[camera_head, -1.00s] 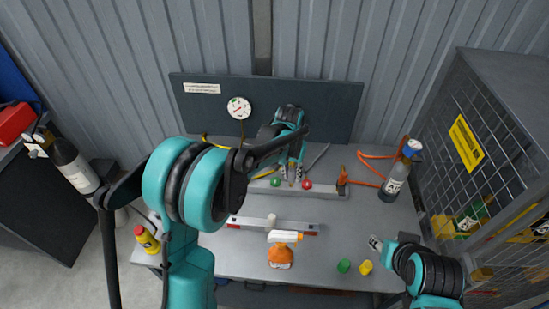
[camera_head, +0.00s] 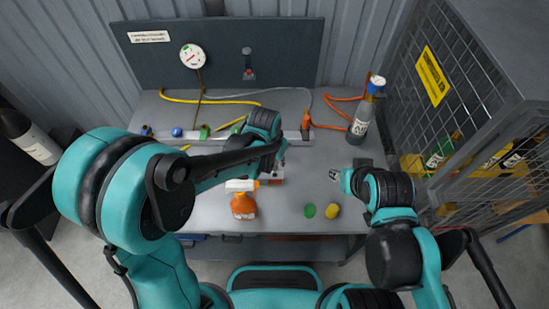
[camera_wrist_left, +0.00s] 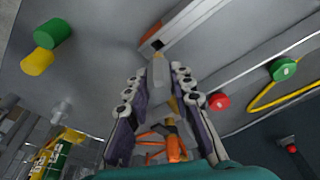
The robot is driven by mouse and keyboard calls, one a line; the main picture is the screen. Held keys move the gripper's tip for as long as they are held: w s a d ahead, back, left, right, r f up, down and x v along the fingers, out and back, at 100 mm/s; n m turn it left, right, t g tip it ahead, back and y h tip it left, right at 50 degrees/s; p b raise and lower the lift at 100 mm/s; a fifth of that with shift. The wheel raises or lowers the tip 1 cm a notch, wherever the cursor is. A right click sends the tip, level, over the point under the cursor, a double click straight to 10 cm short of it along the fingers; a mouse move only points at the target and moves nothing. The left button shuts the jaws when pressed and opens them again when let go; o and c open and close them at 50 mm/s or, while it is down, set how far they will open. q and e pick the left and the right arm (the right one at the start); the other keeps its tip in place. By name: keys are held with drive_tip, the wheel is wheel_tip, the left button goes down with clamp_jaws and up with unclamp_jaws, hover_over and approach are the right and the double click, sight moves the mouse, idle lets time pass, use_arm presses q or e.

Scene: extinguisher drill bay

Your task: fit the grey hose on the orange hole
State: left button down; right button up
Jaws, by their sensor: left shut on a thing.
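The grey hose (camera_head: 301,93) curves along the back of the bench. My right gripper (camera_head: 334,175) is above the bench's right side; its jaw state is unclear.
Green (camera_head: 310,211) and yellow (camera_head: 332,211) cylinders lie to the right. A wire cage (camera_head: 470,110) stands right.

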sight(275, 169)
use_arm(q)
drive_tip(key=shift+f, duration=0.5)
drive_tip(key=shift+f+b, duration=0.45)
drive_tip(key=shift+b, duration=0.25)
idle(0.8)
drive_tip(key=shift+b+x, duration=0.9)
drive_tip(key=shift+x, duration=0.15)
drive_tip(key=shift+s+a+f+b, duration=0.1)
drive_tip(key=shift+s+f+b, duration=0.1)
drive_tip(key=shift+f+b, duration=0.55)
idle(0.7)
drive_tip(key=c, duration=1.2)
unclamp_jaws()
drive_tip(key=shift+r, duration=0.15)
